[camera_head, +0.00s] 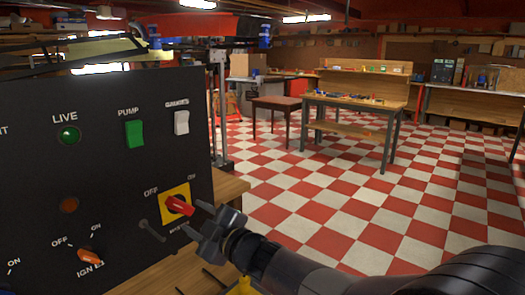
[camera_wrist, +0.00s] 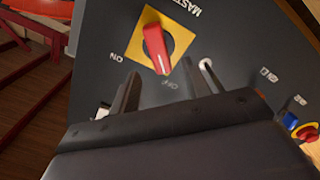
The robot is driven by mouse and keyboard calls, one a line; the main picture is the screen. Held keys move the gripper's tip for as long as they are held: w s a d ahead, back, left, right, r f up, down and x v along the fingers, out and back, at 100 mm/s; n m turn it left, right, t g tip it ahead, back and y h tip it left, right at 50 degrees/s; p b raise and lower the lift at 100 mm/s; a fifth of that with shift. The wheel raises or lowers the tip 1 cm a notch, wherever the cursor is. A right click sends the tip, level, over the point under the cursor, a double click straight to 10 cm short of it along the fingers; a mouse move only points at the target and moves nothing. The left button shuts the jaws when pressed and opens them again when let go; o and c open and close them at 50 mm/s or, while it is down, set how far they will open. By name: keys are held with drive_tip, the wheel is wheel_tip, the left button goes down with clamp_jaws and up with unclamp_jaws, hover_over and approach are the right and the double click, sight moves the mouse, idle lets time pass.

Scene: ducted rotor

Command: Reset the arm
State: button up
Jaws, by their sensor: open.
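My gripper (camera_head: 201,232) is open and empty in front of the black control panel (camera_head: 100,135). In the wrist view its two dark fingers (camera_wrist: 160,85) stand apart, with nothing between them. A red rotary switch (camera_head: 180,206) on a yellow plate (camera_head: 172,190) is just beyond the fingers, between OFF and ON labels. It also shows in the wrist view, where the red handle (camera_wrist: 157,48) lies ahead of the fingertips, apparently not gripped. My arm comes in from the lower right of the head view.
The panel also bears a metal lever (camera_head: 151,231), an orange IGN knob (camera_head: 90,257), a green PUMP switch (camera_head: 134,133), a white switch (camera_head: 181,122) and a green LIVE lamp (camera_head: 68,135). A workbench (camera_head: 350,103) stands farther back. The checkered floor is open at right.

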sight(183, 206)
drive_tip(key=x, duration=0.6)
drive_tip(key=shift+a+r+p, duration=0.1)
drive_tip(key=shift+r+p, duration=0.05)
drive_tip(key=shift+p, duration=0.2)
drive_tip(key=shift+r+m+p, duration=0.2)
drive_tip(key=shift+m+p, duration=0.6)
drive_tip(key=shift+p, duration=0.3)
drive_tip(key=m+p, duration=0.2)
drive_tip(key=p, duration=0.1)
drive_tip(key=m+p, duration=0.2)
drive_tip(key=p, duration=0.1)
drive_tip(key=shift+w+d, duration=0.1)
drive_tip(key=shift+d, duration=0.2)
drive_tip(key=shift+f+m+p, duration=0.1)
drive_tip(key=shift+m+p, duration=0.5)
drive_tip(key=shift+p, duration=0.05)
